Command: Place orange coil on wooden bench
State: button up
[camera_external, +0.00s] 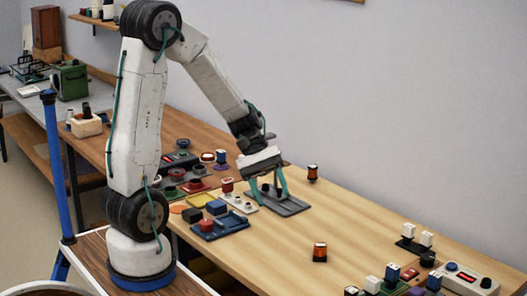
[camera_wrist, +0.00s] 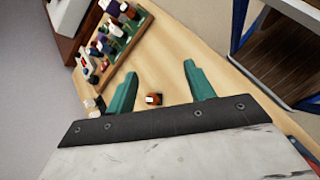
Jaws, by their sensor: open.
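Two small orange coils with dark ends stand on the light wooden bench (camera_external: 370,225). One orange coil (camera_external: 313,172) is near the bench's back edge, right of my gripper. The other orange coil (camera_external: 319,252) is nearer the front, on a dark base. My gripper (camera_external: 270,198) has its teal fingers apart, pointing down at a grey flat holder (camera_external: 291,208); whether they touch it is unclear. In the wrist view my gripper (camera_wrist: 160,70) is open and empty. An orange coil (camera_wrist: 153,99) shows on the wood between the fingers; which one I cannot tell.
A blue tray (camera_external: 220,228) and several small coloured parts crowd the bench left of my gripper. White blocks (camera_external: 426,239) and a white control box (camera_external: 465,280) stand at the right. A rack of small items (camera_wrist: 110,45) shows in the wrist view. The bench's middle is mostly clear.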

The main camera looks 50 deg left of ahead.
jog(key=s+a+r+m+t+y, duration=0.1)
jog(key=s+a+r+m+y, duration=0.3)
jog(key=s, duration=0.4)
jog(key=s+a+r+m+t+y, duration=0.2)
jog(key=s+a+r+m+y, duration=0.2)
jog(key=s+r+m+y, duration=0.1)
jog(key=s+r+m, duration=0.1)
jog(key=s, duration=0.1)
jog(key=shift+s+a+y, duration=0.15)
jog(key=shift+s+y, duration=0.15)
jog(key=shift+s, duration=0.1)
